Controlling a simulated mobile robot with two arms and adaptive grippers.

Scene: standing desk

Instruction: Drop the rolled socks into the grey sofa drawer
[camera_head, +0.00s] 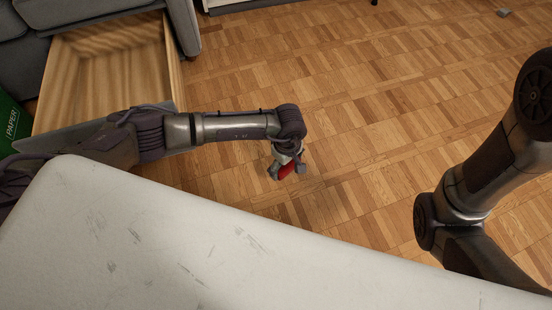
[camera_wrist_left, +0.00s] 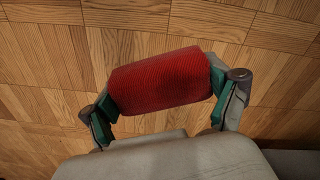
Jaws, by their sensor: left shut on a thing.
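The rolled socks (camera_wrist_left: 160,82) are a red ribbed roll, held between the two fingers of my left gripper (camera_wrist_left: 168,100) in the left wrist view. In the head view the red socks (camera_head: 286,169) show partly behind my left gripper (camera_head: 287,172), above the wood floor and beyond the table edge. The grey sofa drawer (camera_head: 171,62) stands pulled open at the upper left, with a bare wooden inside. My left gripper is to the right of the drawer, apart from it. My right arm shows at the right, but its gripper is out of view.
A white scuffed tabletop (camera_head: 160,245) fills the front. The grey sofa (camera_head: 20,62) is at the upper left, with a green paper bin (camera_head: 12,125) beside the drawer. The parquet floor (camera_head: 370,90) is mostly clear between the arms.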

